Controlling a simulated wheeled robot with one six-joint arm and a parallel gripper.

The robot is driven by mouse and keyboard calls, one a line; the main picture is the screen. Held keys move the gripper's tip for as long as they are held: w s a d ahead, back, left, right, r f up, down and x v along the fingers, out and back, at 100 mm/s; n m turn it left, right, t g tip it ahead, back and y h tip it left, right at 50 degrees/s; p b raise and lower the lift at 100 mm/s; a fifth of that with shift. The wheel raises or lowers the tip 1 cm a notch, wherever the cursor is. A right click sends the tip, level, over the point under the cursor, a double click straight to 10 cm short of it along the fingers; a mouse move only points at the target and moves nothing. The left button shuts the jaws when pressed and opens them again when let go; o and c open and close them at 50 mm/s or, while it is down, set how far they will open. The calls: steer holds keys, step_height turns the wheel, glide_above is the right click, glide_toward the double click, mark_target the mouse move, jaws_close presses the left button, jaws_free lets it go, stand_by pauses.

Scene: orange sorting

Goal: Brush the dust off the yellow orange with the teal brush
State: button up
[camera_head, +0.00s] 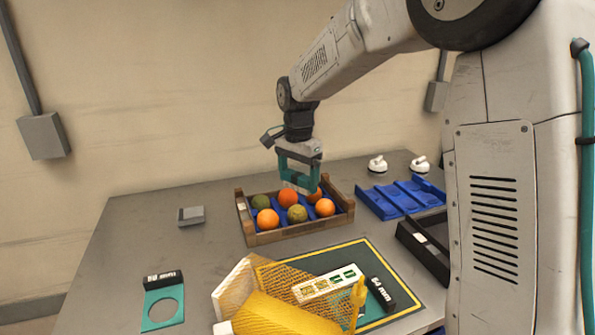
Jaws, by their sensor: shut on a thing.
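My gripper (300,183) points down over the wooden crate (265,239), close above the fruit at its back right. It is shut on a teal piece with a pale lower end, which appears to be the teal brush (299,174); gripper and brush are hard to tell apart at this size. No fruit looks clearly yellow. The nearest in colour is an olive-yellow one (297,214) at the front middle of the crate. I cannot make out dust on it. I cannot tell whether the brush touches any fruit.
The crate also holds a green fruit (260,201) and several orange ones (268,219). A blue tray (402,199) and a black bin (422,243) lie to the right. A yellow net bag (275,310) covers part of the green mat (378,262) in front. Table left of the crate is mostly clear.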

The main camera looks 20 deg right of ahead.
mark_target(298, 191)
steer(key=shift+f, duration=2.15)
steer(key=shift+f, duration=0.5)
steer(key=shift+s, duration=0.15)
steer(key=shift+s+d, duration=0.3)
steer(key=shift+s, duration=0.15)
steer(key=shift+w+a, duration=0.35)
steer(key=shift+w, duration=0.25)
steer(key=shift+w+a, duration=0.35)
steer(key=shift+w, duration=0.25)
steer(key=shift+s+d, duration=0.35)
steer(key=shift+s, duration=0.25)
steer(key=shift+s+d, duration=0.35)
steer(key=shift+s, duration=0.25)
stand_by(1.4)
steer(key=shift+w+a, duration=0.1)
steer(key=shift+w+a, duration=0.3)
steer(key=shift+w, duration=0.25)
steer(key=shift+w+a, duration=0.3)
steer(key=shift+w, duration=0.2)
